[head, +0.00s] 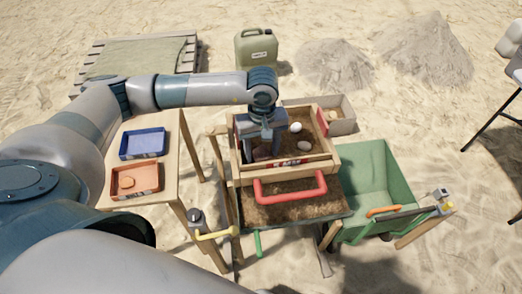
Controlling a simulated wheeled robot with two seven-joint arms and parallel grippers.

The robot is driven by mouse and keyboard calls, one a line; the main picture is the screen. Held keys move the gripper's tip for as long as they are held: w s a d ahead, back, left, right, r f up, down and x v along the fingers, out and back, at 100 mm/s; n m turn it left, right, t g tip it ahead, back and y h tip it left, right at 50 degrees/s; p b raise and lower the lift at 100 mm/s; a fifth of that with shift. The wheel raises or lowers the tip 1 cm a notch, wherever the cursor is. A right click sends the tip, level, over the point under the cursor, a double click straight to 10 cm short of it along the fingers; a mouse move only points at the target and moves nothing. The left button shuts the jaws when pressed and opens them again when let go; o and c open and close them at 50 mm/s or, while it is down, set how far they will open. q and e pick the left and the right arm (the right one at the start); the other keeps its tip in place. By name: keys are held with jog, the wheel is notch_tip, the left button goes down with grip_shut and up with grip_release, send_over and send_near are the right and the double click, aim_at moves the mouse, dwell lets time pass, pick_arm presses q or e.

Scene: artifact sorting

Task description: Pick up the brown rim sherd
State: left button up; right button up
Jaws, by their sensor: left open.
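My left gripper (264,152) reaches down into the left part of a wooden sieve box (236,160), with its fingers pointing down and apart. I cannot make out a brown rim sherd for certain; the gripper hides part of the dark soil inside the box. A white rounded piece (296,127) and a pinkish-grey piece (304,146) lie on the soil to the right of the gripper. My right gripper does not show.
A side table (172,185) at left bears an empty blue tray (143,143) and an orange tray (120,193) with a tan piece (127,182). A red handle (290,195) fronts the sieve. A green wheelbarrow (365,175) stands right; a grey box (343,127) sits behind.

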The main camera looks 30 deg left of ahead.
aim_at(262, 155)
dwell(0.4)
pick_arm(q)
jog(key=c, duration=0.8)
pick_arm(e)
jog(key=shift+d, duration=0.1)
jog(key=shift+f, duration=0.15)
